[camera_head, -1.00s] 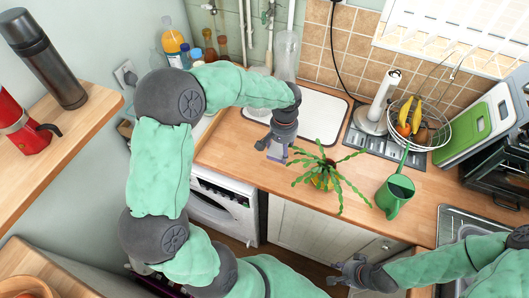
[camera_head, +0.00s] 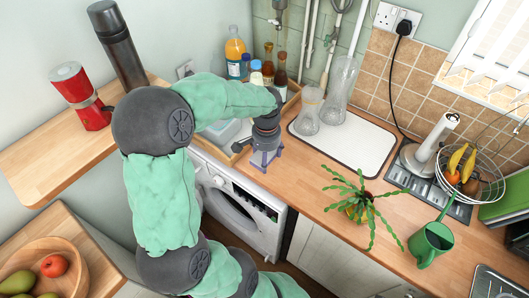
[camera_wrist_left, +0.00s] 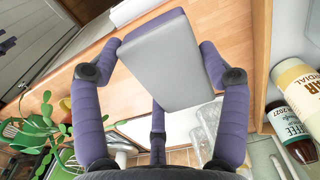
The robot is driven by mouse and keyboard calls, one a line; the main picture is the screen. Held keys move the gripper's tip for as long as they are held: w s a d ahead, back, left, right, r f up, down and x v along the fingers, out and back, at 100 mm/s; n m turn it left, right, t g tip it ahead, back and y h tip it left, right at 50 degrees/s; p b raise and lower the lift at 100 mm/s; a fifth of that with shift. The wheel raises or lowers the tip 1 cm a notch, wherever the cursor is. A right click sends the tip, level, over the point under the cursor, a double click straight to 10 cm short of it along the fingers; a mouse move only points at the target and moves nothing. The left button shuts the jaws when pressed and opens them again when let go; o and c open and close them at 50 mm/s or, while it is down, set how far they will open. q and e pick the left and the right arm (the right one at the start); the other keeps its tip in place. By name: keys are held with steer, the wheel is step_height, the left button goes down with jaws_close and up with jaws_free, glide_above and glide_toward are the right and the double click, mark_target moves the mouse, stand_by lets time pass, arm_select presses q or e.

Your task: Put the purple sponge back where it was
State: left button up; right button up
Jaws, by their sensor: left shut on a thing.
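The purple sponge (camera_wrist_left: 165,62) shows large in the left wrist view, with a grey broad face and purple edges. My left gripper (camera_wrist_left: 160,65) is shut on it, with purple fingers on both sides. In the head view my left gripper (camera_head: 265,160) is above the left end of the wooden counter, beside a wooden tray (camera_head: 291,102); the sponge there is hard to tell from the fingers. Only a dark bit of my right gripper (camera_head: 402,291) shows at the bottom edge; its fingers cannot be made out.
The wooden tray holds several bottles (camera_head: 236,58) and a pale container (camera_head: 218,134). A white mat (camera_head: 350,145) with glass vessels (camera_head: 338,92) lies to the right. A potted plant (camera_head: 360,205) and green watering can (camera_head: 430,243) stand on the counter. A washing machine (camera_head: 235,205) is below.

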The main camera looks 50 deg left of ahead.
arm_select(q)
steer(key=w+a+f, duration=0.2)
steer(key=a, duration=0.1)
steer(key=w+a+f+b, duration=0.1)
steer(key=w+a+f, duration=0.1)
steer(key=f, duration=0.1)
steer(key=w+a+f, duration=0.3)
steer(key=shift+a+f+b, duration=0.2)
steer(key=shift+a+b, duration=0.1)
steer(key=shift+b, duration=0.05)
steer(key=shift+w+a+f+b, duration=0.1)
steer(key=shift+f+b, duration=0.05)
steer(key=shift+f, duration=0.75)
steer(key=shift+w+a+f+b, duration=0.1)
steer(key=shift+f+b, duration=0.05)
steer(key=shift+f, duration=0.75)
steer(key=shift+f, duration=0.15)
steer(key=o, duration=1.1)
